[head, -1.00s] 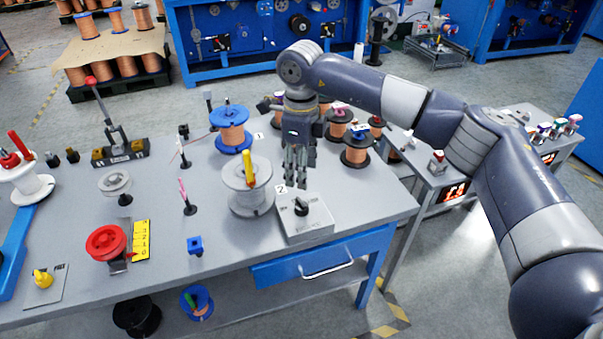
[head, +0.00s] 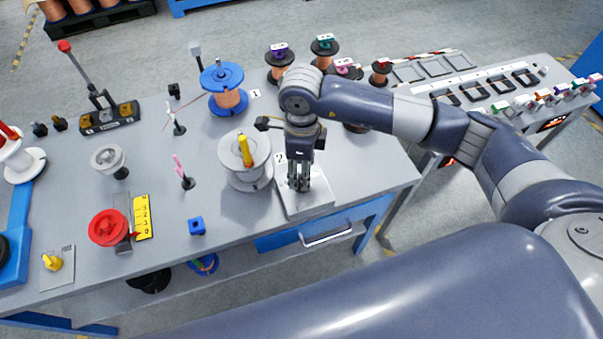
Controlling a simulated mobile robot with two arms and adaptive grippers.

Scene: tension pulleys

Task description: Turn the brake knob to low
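The brake knob's pale grey box (head: 309,208) sits at the front right of the table. The black knob on its top showed earlier; now it is hidden behind my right gripper. My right gripper (head: 299,187) points straight down over the box, its fingertips low at the knob's place. I cannot tell whether the fingers touch or grip the knob. The box's printed labels are mostly covered. My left gripper is not in view.
A white spool with a yellow handle (head: 245,150) stands close to the left of the box. A blue-topped copper spool (head: 223,88) stands behind it. A drawer handle (head: 326,234) juts out below the table edge.

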